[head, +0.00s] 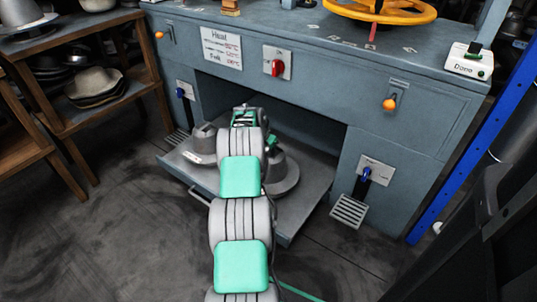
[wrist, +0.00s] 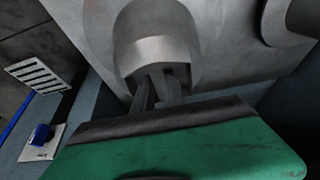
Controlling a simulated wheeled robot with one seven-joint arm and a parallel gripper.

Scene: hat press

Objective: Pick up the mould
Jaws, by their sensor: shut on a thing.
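My gripper (wrist: 160,88) is shut on a grey metal mould (wrist: 155,45) with a rounded shape in the wrist view. In the head view my arm reaches over the pulled-out tray (head: 312,192) under the press and hides the fingertips. A round grey mould with a wide flat base (head: 284,182) shows beside my arm on the right, and seems to be the held one. A smaller grey mould (head: 201,140) sits to the left on the tray. I cannot tell whether the held mould touches the tray.
The blue-grey press body (head: 335,75) rises above and behind the tray. A pedal (head: 348,211) and a blue switch (head: 366,173) are to its right. A wooden shelf (head: 110,120) with hats stands at left. The dark floor in front is clear.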

